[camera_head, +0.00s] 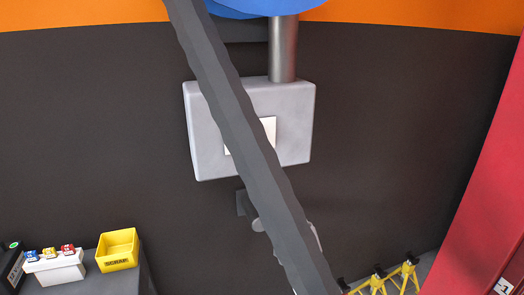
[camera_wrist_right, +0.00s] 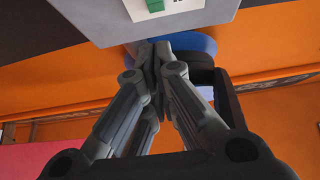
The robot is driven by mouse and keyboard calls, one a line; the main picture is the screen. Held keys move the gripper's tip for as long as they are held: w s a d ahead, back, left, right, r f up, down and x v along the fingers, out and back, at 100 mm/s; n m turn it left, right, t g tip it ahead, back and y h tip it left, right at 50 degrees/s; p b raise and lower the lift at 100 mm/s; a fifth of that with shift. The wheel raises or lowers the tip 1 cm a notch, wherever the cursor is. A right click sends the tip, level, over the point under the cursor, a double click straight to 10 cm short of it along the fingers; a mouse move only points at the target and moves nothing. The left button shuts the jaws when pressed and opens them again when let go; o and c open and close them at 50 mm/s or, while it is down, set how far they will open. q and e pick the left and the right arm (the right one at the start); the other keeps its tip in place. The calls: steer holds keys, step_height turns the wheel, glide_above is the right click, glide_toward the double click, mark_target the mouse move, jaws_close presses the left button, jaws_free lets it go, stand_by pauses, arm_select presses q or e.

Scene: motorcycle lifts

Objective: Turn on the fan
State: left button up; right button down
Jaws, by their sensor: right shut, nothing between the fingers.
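The blue fan (camera_head: 240,8) shows at the top edge of the head view, mostly cut off, with a metal pole beside it. A grey box (camera_head: 297,108) below it on the dark wall has a white panel (camera_head: 268,128), partly hidden behind a dark grey bar. In the right wrist view, my right gripper (camera_wrist_right: 153,55) is shut and empty. Its fingertips overlap the blue fan part (camera_wrist_right: 196,46) in the picture, close to the edge of the grey box. The panel there (camera_wrist_right: 178,8) bears a green switch-like piece (camera_wrist_right: 155,5). I cannot tell any contact. My left gripper is not in view.
The dark grey bar (camera_head: 237,118) crosses the head view diagonally. A yellow bin (camera_head: 117,252) and a white tray (camera_head: 57,270) stand at lower left. Yellow stands (camera_head: 385,279) are at lower right, near a red surface (camera_head: 485,190).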

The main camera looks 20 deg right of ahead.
steer(key=p, duration=0.2)
glide_toward(258, 131)
step_height(258, 131, up, 3)
steer(key=s, duration=0.1)
steer(key=w, duration=0.4)
steer(key=shift+w, duration=0.35)
